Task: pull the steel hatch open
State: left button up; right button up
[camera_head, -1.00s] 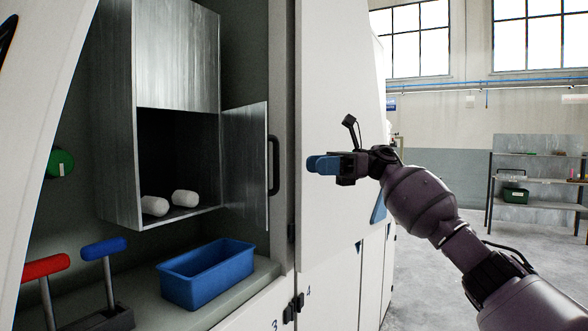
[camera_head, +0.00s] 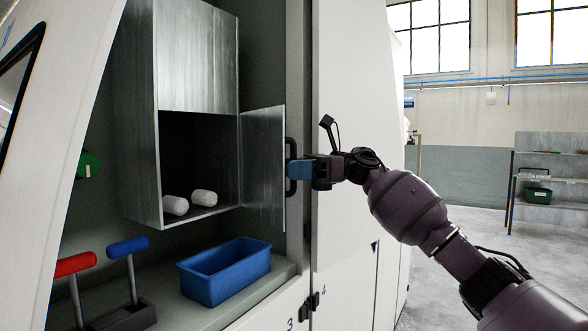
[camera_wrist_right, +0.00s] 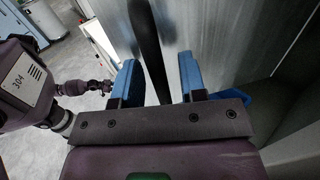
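The steel hatch (camera_head: 262,165) stands swung open at the right side of the steel box's dark opening in the head view. Its black bar handle (camera_head: 290,150) is on the hatch's free edge. My right gripper (camera_head: 294,170) is at the handle, its blue fingers level with the bar's middle. In the right wrist view the handle (camera_wrist_right: 149,45) runs between the two spread fingers of my right gripper (camera_wrist_right: 158,78), with a gap showing on both sides. The hatch's brushed steel face (camera_wrist_right: 225,40) lies to the right there.
Two white rolls (camera_head: 190,202) lie inside the steel box (camera_head: 196,60). Below are a blue bin (camera_head: 225,272) on the ledge and levers with red (camera_head: 75,264) and blue (camera_head: 128,247) grips. A shelf rack (camera_head: 545,185) stands far right; the floor before it is clear.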

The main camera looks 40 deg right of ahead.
jog(key=shift+c, duration=0.3)
grip_shut()
jog(key=shift+d, duration=0.1)
pick_arm(q)
jog(key=shift+w+d+f+b, duration=0.2)
jog(key=shift+w+b, duration=0.15)
jog(key=shift+b, duration=0.15)
pick_arm(e)
jog(key=d, duration=0.2)
jog(key=shift+w+d, duration=0.25)
jog(key=shift+d, duration=0.1)
jog(key=shift+o, duration=0.3)
grip_release()
pick_arm(q)
jog(key=shift+a, duration=0.1)
